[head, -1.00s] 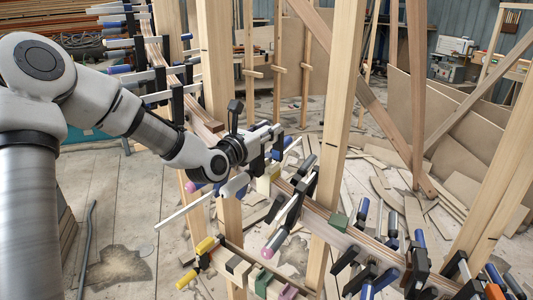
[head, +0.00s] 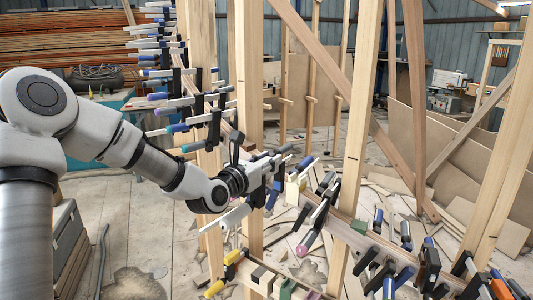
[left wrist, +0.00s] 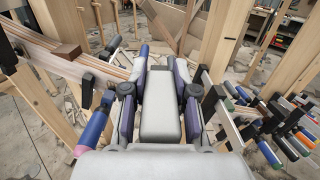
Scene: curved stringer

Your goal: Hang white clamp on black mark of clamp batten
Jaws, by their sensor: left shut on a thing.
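My left gripper (head: 264,178) reaches in from the left. It is shut on a white clamp, whose white handle (head: 236,215) shows below the gripper. In the left wrist view my gripper (left wrist: 158,95) fingers close on the clamp, but much of it is hidden. The held clamp is in the air beside the wooden posts. A lower batten (head: 306,292) carries several clamps, among them a yellow-handled clamp (head: 233,257). I cannot make out a black mark on this batten. My right gripper is not in view.
A curved strip (head: 346,231) with many clamps runs behind the gripper, down to the right. Upright posts (head: 249,75) and (head: 358,100) stand close on either side. Clamps with coloured handles crowd the lower right (head: 400,265). Floor (head: 150,225) at left is open.

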